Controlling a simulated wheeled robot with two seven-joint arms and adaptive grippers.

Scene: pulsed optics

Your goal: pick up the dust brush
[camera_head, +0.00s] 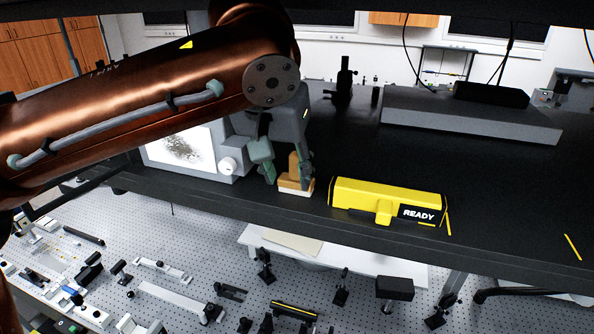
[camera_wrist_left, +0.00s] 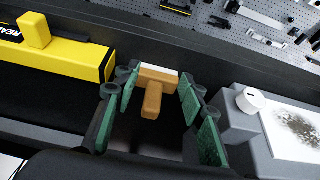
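The dust brush (camera_head: 294,179) has a tan wooden handle and a pale bristle edge. It stands on the black shelf near its front edge, left of the yellow box. In the left wrist view the brush (camera_wrist_left: 155,88) lies between the two green-padded fingers. My left gripper (camera_head: 283,168) is open around the brush's handle, with gaps visible on both sides in the left wrist view (camera_wrist_left: 163,105). My right gripper is not in view.
A yellow box marked READY (camera_head: 370,198) stands right of the brush. A grey instrument with a speckled white panel (camera_head: 185,148) stands left of it. A grey flat unit (camera_head: 470,119) lies farther back.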

